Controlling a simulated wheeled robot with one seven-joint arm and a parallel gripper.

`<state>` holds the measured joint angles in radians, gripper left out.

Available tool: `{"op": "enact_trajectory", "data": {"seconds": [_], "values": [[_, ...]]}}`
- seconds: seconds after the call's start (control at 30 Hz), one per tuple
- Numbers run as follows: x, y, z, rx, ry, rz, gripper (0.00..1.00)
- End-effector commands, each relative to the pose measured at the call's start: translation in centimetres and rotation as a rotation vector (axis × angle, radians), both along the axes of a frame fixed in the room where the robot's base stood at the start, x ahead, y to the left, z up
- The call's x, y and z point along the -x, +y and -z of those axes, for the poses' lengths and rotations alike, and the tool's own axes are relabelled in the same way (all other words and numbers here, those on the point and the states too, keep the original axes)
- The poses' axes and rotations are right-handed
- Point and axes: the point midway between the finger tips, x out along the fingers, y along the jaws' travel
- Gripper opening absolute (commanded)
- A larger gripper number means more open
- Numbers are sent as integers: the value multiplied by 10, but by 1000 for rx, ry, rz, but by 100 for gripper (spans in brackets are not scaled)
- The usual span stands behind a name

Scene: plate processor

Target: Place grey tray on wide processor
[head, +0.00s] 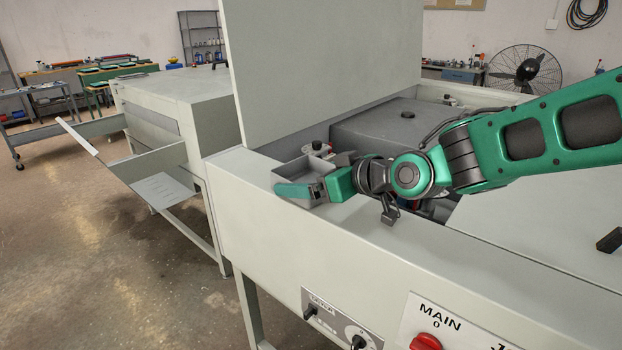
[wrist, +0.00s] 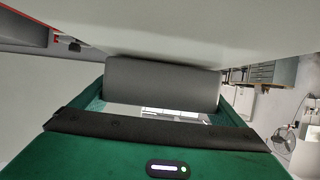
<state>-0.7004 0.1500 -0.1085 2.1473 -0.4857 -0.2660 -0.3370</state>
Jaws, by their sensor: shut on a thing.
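The grey tray (head: 300,172) is a small open box at the front left corner of the near processor (head: 245,192) in the head view. My gripper (head: 303,191) is shut on the tray, with a green finger along its near side. The finger hides part of that side. I cannot tell whether the tray's underside touches the processor. In the wrist view a dark grey face (wrist: 162,82), apparently the tray, lies just ahead of my green gripper. Another pale processor (head: 175,95) stands behind at the left. I cannot tell which processor is the wide one.
A tall raised panel (head: 320,75) stands just behind the tray. A dark grey block (head: 385,128) sits inside the near processor. A sloping metal shelf (head: 150,172) projects from the far processor. A black fan (head: 526,70) stands at the back right.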

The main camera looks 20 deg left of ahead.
Motion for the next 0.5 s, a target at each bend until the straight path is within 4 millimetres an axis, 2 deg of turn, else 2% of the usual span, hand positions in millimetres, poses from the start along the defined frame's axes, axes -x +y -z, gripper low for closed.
{"op": "enact_trajectory", "data": {"seconds": [0.07,0.1,0.5], "values": [[-1,-1,3,1,1,1,71],[0,-1,3,1,1,1,100],[0,-2,3,0,1,0,100]]}}
